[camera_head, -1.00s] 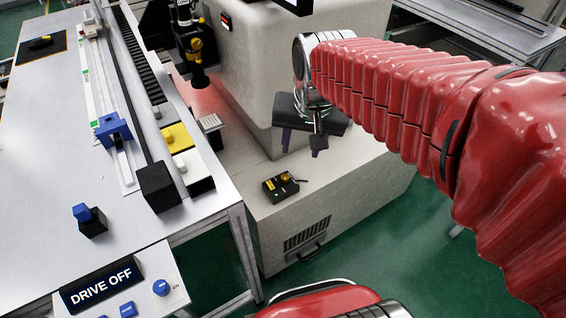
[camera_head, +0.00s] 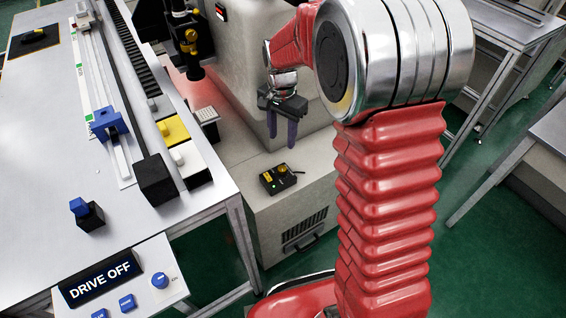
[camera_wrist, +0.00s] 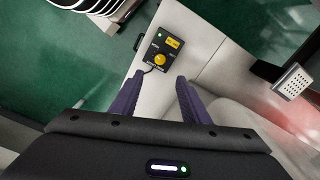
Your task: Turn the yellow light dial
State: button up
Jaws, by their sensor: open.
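The yellow light dial (camera_head: 282,169) is a small round knob on top of a black control box (camera_head: 270,182). The box sits on the pale ledge of the machine. In the wrist view the dial (camera_wrist: 160,59) shows beside a yellow label, with a small green light on the box (camera_wrist: 172,41). My gripper (camera_head: 282,140) is open and empty, with its purple fingers pointing down above and behind the box. In the wrist view my fingertips (camera_wrist: 156,80) lie just below the dial in the picture, on either side of its line, apart from it.
The machine body (camera_head: 240,60) rises behind the ledge.

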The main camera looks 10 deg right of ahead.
aim_at(282, 168)
jog(key=shift+w+f, duration=0.15)
jog(key=shift+f, duration=0.1)
jog(key=shift+f, duration=0.15)
notch_tip(282, 168, down, 14)
jog(key=shift+r, duration=0.25)
dwell(0.5)
jog(key=shift+c, duration=0.3)
jog(key=c, duration=0.9)
jog(key=shift+d, duration=0.25)
jog(key=shift+c, duration=0.5)
jog(key=shift+a, duration=0.25)
